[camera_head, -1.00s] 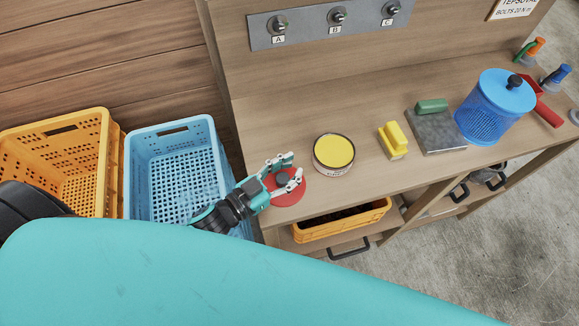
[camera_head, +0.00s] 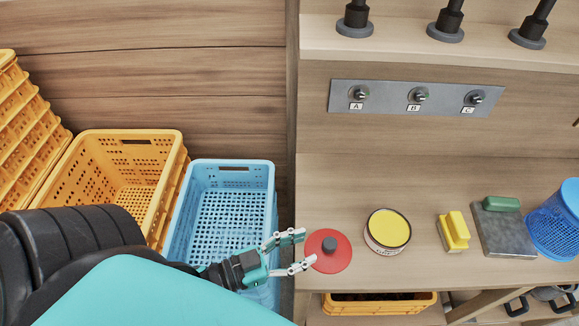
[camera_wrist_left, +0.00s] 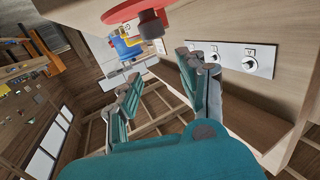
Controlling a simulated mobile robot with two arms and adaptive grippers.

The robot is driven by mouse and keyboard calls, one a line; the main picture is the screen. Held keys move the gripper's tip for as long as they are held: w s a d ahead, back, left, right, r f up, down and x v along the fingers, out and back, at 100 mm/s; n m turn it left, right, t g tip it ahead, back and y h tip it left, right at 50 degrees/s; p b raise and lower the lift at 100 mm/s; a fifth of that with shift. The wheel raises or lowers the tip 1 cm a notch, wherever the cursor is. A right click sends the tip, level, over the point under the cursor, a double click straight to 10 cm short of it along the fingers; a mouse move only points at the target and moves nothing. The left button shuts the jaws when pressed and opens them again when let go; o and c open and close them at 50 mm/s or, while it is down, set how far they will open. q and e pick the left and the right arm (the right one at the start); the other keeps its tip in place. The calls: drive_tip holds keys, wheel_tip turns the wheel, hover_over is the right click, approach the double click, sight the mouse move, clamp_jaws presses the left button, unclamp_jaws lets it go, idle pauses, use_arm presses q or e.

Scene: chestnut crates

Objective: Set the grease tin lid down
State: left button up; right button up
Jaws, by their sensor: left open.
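The grease tin lid is a red disc (camera_head: 339,257) with a dark knob, lying on the bench near its left front edge. The grease tin (camera_head: 387,231), open with yellow grease inside, stands just to its right. My left gripper (camera_head: 296,252) is open and empty, its two fingers pointing at the lid from the left, just off the knob. In the left wrist view the lid (camera_wrist_left: 112,12) and its knob show at the top, beyond the open fingers (camera_wrist_left: 163,82). My right gripper is not in view.
A blue crate (camera_head: 233,165) and an orange crate (camera_head: 115,134) stand left of the bench. Right of the tin are a yellow brush (camera_head: 455,231), a grey plate (camera_head: 505,235) with a green block and a blue basket (camera_head: 556,228). Bench behind the lid is clear.

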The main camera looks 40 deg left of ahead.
use_arm(q)
drive_tip(key=shift+v, duration=1.15)
